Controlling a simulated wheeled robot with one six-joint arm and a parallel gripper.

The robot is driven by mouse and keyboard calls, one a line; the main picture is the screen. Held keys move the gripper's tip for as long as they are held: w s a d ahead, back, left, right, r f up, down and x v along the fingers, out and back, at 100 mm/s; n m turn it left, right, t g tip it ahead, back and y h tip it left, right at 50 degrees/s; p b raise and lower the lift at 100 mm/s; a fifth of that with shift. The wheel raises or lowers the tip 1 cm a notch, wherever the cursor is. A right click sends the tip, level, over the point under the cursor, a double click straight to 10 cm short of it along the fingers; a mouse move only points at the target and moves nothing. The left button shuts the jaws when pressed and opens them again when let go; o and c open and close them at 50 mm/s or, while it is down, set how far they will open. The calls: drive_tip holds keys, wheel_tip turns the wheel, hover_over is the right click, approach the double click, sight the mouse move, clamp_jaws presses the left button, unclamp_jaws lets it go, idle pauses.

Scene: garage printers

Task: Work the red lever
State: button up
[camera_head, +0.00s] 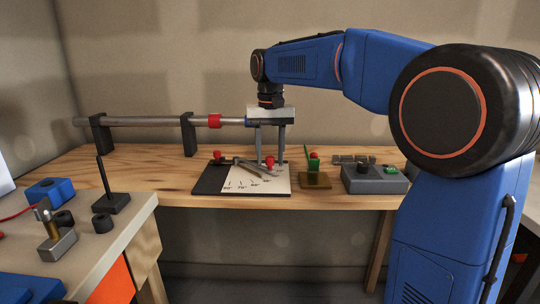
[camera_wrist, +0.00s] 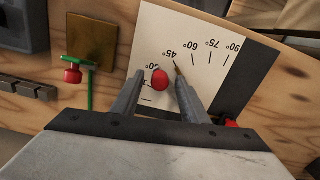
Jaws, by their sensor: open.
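A board with a white angle scale (camera_head: 240,183) lies on the wooden bench, with a dark strip (camera_head: 212,178) at its left. A grey lever arm (camera_head: 249,166) lies over the scale, its thin tip near the 45° mark in the wrist view. A red knob (camera_wrist: 160,80) shows between my open fingers; it is also in the head view (camera_head: 270,161). My gripper (camera_head: 270,160) points down over the board. Whether the fingers touch the knob, I cannot tell. A second red knob (camera_head: 217,155) sits at the board's left and is partly hidden in the wrist view (camera_wrist: 231,123).
Right of the board, a green lever (camera_head: 308,166) with a red ball stands on a brown plate (camera_head: 315,181). A grey box (camera_head: 374,181) is farther right. A horizontal pipe (camera_head: 155,121) on brackets runs behind. A nearer bench (camera_head: 133,213) at left holds tools.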

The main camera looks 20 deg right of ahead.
sight(276, 169)
clamp_jaws()
drive_tip(key=shift+w+d+n, duration=0.8)
drive_tip(key=shift+w+n, duration=0.2)
drive_tip(key=shift+n, duration=0.05)
drive_tip(key=shift+w+d+n, duration=0.8)
drive_tip(key=shift+w+n, duration=0.15)
drive_tip(key=shift+n, duration=0.1)
drive_tip(key=shift+w+d+n, duration=0.35)
drive_tip(key=shift+w+n, duration=0.4)
drive_tip(key=shift+n, duration=0.05)
unclamp_jaws()
wheel_tip(276, 169, up, 17)
drive_tip(key=shift+r, duration=0.2)
